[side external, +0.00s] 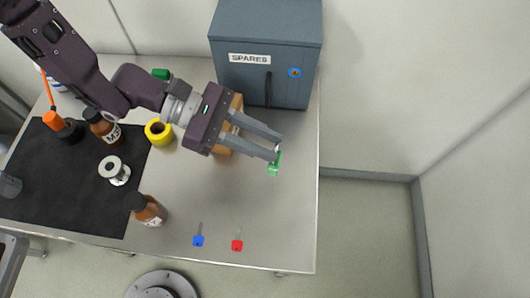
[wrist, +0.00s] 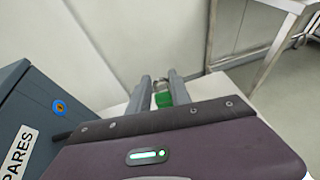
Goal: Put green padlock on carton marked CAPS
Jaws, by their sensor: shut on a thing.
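The green padlock (side external: 274,168) hangs from its metal shackle at the tips of my gripper (side external: 278,147), near the right edge of the table. My gripper is shut on the shackle. In the wrist view the green body (wrist: 163,99) shows between the fingers of my gripper (wrist: 160,80). I cannot tell whether the padlock touches the table. A brown carton (side external: 236,104) stands behind and left of the fingers, mostly hidden by my gripper. No CAPS marking is readable on it.
The right front table is clear.

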